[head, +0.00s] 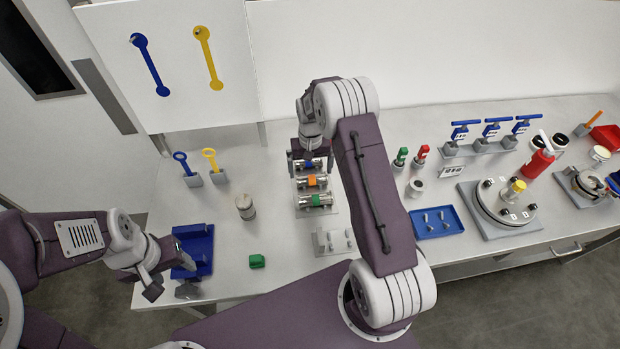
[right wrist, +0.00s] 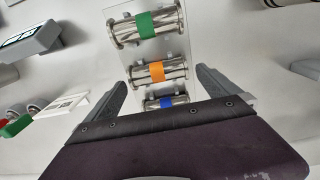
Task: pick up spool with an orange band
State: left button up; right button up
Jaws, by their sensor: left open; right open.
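The spool with an orange band (head: 312,181) lies on its side in a rack, the middle of three metal spools. It also shows in the right wrist view (right wrist: 157,72). The blue-banded spool (head: 308,165) lies behind it and the green-banded spool (head: 316,200) in front. My right gripper (head: 307,160) is open and empty, over the back of the rack near the blue-banded spool. In the right wrist view its fingers point toward the orange-banded spool; no contact is visible. My left gripper (head: 168,278) is open and empty at the blue bin, far left of the spools.
The blue bin (head: 195,245) stands at the table's left front. A green block (head: 257,261) and a metal cylinder (head: 245,206) stand left of the rack. A grey holder (head: 333,240) lies in front of it. A blue tray (head: 436,222) lies to the right, beyond my right arm.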

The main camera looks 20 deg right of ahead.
aim_at(312, 177)
jog(key=f, duration=0.1)
jog(key=f+p, duration=0.1)
jog(key=f, duration=0.1)
jog(key=f+p, duration=0.1)
jog(key=shift+w+d+f, duration=0.1)
jog(key=shift+d+f, duration=0.25)
jog(key=shift+w+a+f, duration=0.15)
jog(key=shift+f, duration=0.05)
jog(key=c, duration=1.3)
jog(key=shift+r+b, duration=0.35)
jog(key=shift+r, duration=0.2)
notch_tip(312, 177, up, 3)
jog(key=shift+b, duration=0.7)
jog(key=shift+s+d+r+b, duration=0.45)
jog(key=shift+s+d+r, duration=0.6)
jog(key=shift+d, duration=0.75)
jog(key=shift+s+d+r+b, duration=0.4)
jog(key=shift+s+d+r, duration=0.3)
jog(key=shift+d+r, duration=0.85)
jog(key=shift+s+d+r+b, duration=0.45)
jog(key=shift+s+d+r, duration=0.5)
jog(key=shift+d, duration=1.05)
